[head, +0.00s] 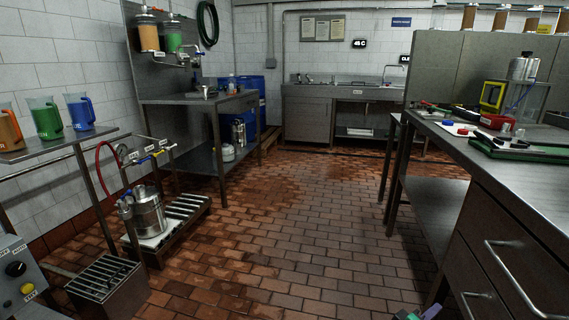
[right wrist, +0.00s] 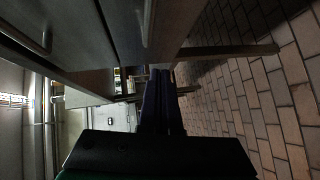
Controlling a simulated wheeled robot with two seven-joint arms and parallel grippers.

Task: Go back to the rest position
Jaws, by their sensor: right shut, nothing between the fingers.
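My right gripper (head: 420,313) shows only as a small part at the bottom edge of the head view, low beside the drawers of the right-hand bench. In the right wrist view its dark fingers (right wrist: 161,100) lie together, shut with nothing between them. That view is turned sideways and shows the bench drawers close above the fingers and the tiled floor at the right. My left gripper is not in the head view.
The steel bench (head: 515,171) with drawers stands close on the right, tools on top. A steel canister (head: 149,212) stands on a low slatted stand at left. A shelf (head: 60,146) with coloured jugs is at far left. The brown tiled floor (head: 290,230) in the middle is clear.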

